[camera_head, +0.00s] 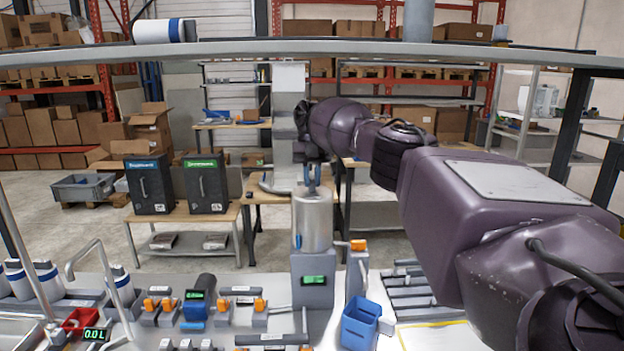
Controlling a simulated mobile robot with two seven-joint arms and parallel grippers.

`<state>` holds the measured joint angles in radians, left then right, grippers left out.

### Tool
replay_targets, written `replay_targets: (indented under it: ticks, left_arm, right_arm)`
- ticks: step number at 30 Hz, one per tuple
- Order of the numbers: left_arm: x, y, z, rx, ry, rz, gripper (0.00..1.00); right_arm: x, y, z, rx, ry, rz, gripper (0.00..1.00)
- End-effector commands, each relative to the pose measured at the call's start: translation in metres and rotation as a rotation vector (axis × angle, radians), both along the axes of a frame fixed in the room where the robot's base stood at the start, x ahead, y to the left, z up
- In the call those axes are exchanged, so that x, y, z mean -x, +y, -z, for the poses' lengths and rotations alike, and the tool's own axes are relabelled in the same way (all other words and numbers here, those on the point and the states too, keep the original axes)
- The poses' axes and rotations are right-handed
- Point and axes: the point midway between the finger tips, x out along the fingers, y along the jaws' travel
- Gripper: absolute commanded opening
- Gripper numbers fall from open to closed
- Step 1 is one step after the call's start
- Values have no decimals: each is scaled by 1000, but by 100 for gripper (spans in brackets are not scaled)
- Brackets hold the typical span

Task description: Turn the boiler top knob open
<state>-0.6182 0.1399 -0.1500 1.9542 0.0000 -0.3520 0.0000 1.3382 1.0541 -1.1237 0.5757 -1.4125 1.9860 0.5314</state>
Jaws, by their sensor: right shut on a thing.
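The boiler (313,222) is a silver upright cylinder on a grey base with a green display, at the middle of the counter. My right arm comes in from the right, and my right gripper (312,178) points down at the top of the boiler. Its fingers are closed on the small top knob there. The fingers and wrist mostly hide the knob, so I cannot tell how far it is turned. My left gripper is not in view.
A blue open bin (360,325) stands in front of the boiler to the right. Orange-tipped dispensers (160,305) and a curved tap (100,262) are on the left. A grey shelf (260,50) spans above. Two dark boxes stand on a table behind.

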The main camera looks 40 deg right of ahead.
Motion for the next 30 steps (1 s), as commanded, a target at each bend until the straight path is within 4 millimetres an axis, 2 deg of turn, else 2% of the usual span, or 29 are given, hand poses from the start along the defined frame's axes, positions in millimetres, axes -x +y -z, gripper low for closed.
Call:
replay_targets:
  ticks: [11, 12, 16, 30]
  left_arm:
    - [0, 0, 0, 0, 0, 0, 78]
    - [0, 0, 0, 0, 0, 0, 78]
    - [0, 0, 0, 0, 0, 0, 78]
    - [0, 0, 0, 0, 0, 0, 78]
  right_arm:
    - [0, 0, -1, 0, -4, -6, 0]
    - [0, 0, -1, 0, -4, -6, 22]
    - [0, 0, -1, -1, -3, -6, 42]
    - [0, 0, -1, -2, -3, 57, 42]
